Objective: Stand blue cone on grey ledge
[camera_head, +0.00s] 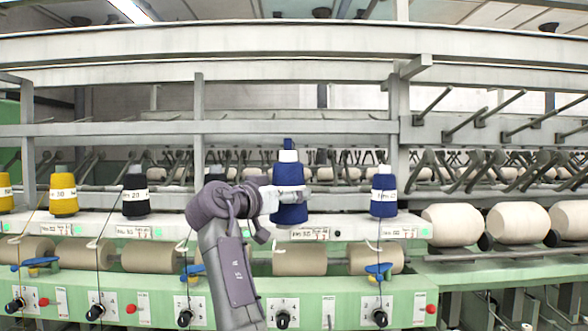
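A dark blue cone (289,173) with a pale tip stands upright near the middle of the head view, at the front of the grey ledge (345,227). My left gripper (298,191) reaches it from the left, its fingers closed around the cone's middle and hiding part of it. The cone's base is level with the ledge's front edge; I cannot tell whether it touches the ledge. A second blue cone (384,195) with a white label stands on the ledge to the right. My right gripper is not in view.
A black cone (135,200) and yellow cones (64,198) stand on the ledge at left. Beige rolls (452,225) lie at right. Below the ledge, a green panel (345,300) carries knobs and blue guides. Grey posts and rails frame the machine.

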